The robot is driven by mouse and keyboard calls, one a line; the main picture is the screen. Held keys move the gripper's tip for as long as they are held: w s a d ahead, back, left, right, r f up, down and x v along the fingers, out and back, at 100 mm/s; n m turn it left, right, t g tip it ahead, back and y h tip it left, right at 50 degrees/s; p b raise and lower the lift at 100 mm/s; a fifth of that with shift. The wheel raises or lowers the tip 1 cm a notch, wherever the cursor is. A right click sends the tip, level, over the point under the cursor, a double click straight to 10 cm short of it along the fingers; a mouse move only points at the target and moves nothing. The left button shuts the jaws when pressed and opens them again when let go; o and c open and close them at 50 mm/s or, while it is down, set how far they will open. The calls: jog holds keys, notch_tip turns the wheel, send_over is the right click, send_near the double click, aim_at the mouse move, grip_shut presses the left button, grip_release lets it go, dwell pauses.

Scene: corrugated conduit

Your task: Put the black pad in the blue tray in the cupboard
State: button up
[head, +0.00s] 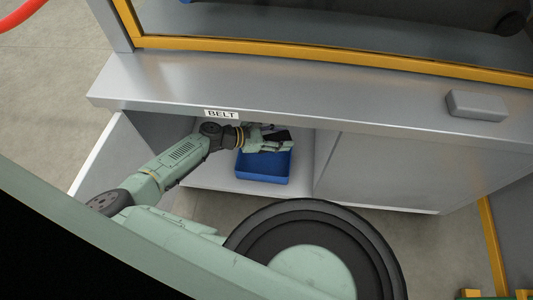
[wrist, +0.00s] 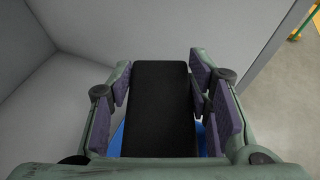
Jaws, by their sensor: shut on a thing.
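My gripper (head: 272,139) reaches into the open cupboard (head: 207,176) under the counter. It is shut on the black pad (wrist: 161,108), which sits between the purple-lined fingers in the wrist view. The pad also shows in the head view (head: 278,135) as a small dark piece at the gripper's end. The blue tray (head: 263,177) stands on the cupboard floor, below the gripper. In the wrist view, blue parts of the tray (wrist: 116,140) show behind the pad; most of it is hidden by the pad and gripper. The pad is above the tray.
The cupboard's open door (head: 100,153) stands at the left. A closed panel (head: 375,172) is to the right of the opening. The counter (head: 330,100) with a BELT label (head: 221,114) overhangs the cupboard. A grey box (head: 476,106) sits on the counter.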

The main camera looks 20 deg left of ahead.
notch_tip(320, 180, down, 10)
jog(key=b, duration=0.2)
jog(key=shift+r, duration=0.15)
jog(key=shift+w+a+f, duration=0.1)
jog(key=shift+f, duration=0.15)
jog(key=o, duration=1.3)
jog(key=shift+r, duration=0.15)
jog(key=v, duration=1.2)
